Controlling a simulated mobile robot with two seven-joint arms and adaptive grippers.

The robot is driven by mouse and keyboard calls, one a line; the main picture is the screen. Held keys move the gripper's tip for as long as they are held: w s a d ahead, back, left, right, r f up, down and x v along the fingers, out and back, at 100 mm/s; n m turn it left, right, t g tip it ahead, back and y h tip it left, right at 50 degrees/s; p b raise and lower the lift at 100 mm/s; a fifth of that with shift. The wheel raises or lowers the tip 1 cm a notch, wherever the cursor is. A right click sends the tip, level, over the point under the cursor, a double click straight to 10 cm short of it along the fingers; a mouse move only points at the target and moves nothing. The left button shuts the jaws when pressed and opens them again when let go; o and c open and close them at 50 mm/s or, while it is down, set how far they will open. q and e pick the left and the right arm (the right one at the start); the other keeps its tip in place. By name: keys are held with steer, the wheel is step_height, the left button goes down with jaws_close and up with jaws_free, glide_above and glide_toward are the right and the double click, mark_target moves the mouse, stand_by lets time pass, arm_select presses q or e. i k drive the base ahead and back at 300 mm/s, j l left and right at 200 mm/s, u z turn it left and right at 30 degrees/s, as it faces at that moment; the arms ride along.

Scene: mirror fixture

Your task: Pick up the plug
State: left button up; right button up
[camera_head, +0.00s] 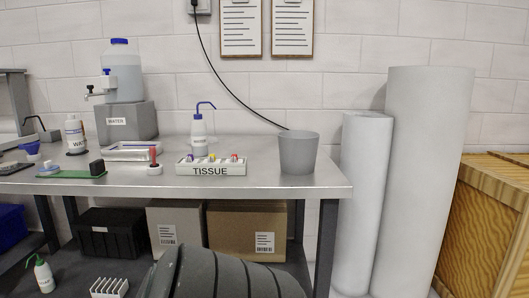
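A black plug (195,3) sits at a pale wall socket (203,7) at the top edge of the head view, partly cut off. Its black cable (222,74) runs down the wall to the right and goes out of sight behind a grey bin (298,153) on the table. The plug is too small to show how deep it sits in the socket. Neither of my grippers is in view.
The metal table (290,182) holds a water container (123,75), a wash bottle (199,135) and a tissue box (211,167). Boxes (247,231) stand below. Tall white rolls (420,180) and a wooden crate (487,220) stand right. A dark ribbed shape (215,277) fills the bottom.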

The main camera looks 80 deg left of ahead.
mark_target(153, 151)
steer(key=u, duration=1.85)
